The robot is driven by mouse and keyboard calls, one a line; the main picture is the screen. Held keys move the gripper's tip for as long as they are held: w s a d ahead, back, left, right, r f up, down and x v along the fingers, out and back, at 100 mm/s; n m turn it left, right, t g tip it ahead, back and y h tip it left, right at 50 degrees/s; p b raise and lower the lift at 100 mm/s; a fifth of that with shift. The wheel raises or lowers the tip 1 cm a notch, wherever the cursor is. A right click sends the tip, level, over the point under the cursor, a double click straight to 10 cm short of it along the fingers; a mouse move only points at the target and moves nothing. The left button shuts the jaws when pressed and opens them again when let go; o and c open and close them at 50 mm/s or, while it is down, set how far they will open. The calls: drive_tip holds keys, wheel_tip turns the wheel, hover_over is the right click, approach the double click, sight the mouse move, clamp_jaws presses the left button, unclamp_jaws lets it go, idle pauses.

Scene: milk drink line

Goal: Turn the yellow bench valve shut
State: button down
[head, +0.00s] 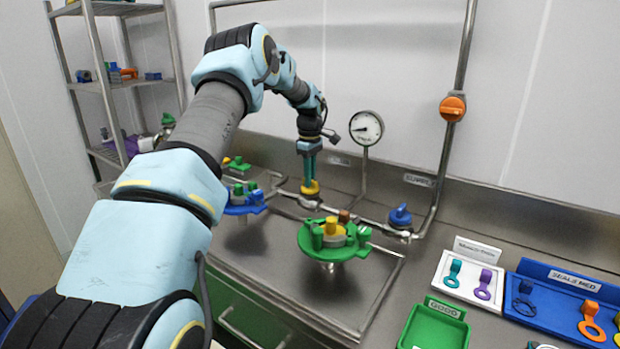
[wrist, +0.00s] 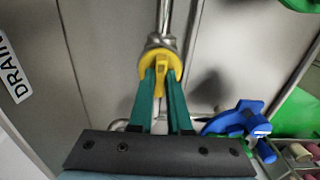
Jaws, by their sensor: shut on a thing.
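The yellow bench valve (head: 310,187) sits on the pipe that runs along the steel bench, near the back. In the wrist view the yellow valve (wrist: 147,74) shows a round base with a raised grip bar. The bar looks roughly in line with the pipe that leads up in that view. My gripper (head: 309,177) points down from above with its teal fingers on the valve. In the wrist view the gripper's fingers (wrist: 162,82) lie on either side of the bar, shut on it. The fingers hide part of the valve.
A green fixture (head: 326,240) stands in front of the valve, a blue fixture (head: 245,199) to its left. A blue valve (head: 400,216) is to the right on the pipe, an orange valve (head: 453,107) on the wall pipe. A gauge (head: 366,127) stands behind. A DRAIN label (wrist: 13,80) is nearby.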

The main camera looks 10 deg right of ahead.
idle(0.5)
drive_tip(key=m, duration=0.4)
drive_tip(key=shift+m, duration=0.4)
drive_tip(key=m, duration=0.4)
drive_tip(key=shift+m, duration=0.3)
drive_tip(key=m, duration=0.4)
drive_tip(key=shift+m, duration=2.2)
drive_tip(key=c, duration=0.9)
unclamp_jaws()
drive_tip(key=shift+o, duration=0.2)
drive_tip(key=shift+r+b, duration=0.1)
drive_tip(key=shift+b, duration=0.2)
